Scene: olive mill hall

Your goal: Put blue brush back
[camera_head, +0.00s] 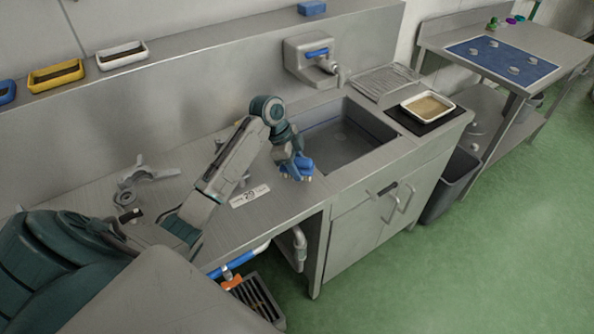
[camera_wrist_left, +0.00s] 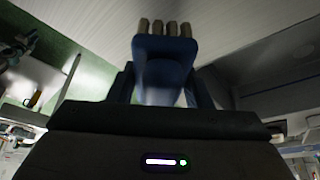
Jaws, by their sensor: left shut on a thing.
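The blue brush (camera_head: 298,168) is held in my left gripper (camera_head: 293,160), above the counter by the sink's near left corner. In the left wrist view the fingers are shut on the blue brush (camera_wrist_left: 163,55), and its tan bristle tufts point away from the gripper. A blue holder (camera_head: 7,91) is cut off by the left edge of the head view, on the wall ledge. Beside it are a yellow holder (camera_head: 55,88) and a white holder (camera_head: 123,62), both with dark insides. My right gripper is not in view.
The empty-looking sink (camera_head: 345,145) lies right of the gripper, under a wall tap (camera_head: 318,54). Grey metal parts (camera_head: 145,173) and a label marked 29 (camera_head: 250,196) lie on the counter. A filled tray (camera_head: 428,107) is at right; a blue block (camera_head: 312,8) sits on the ledge.

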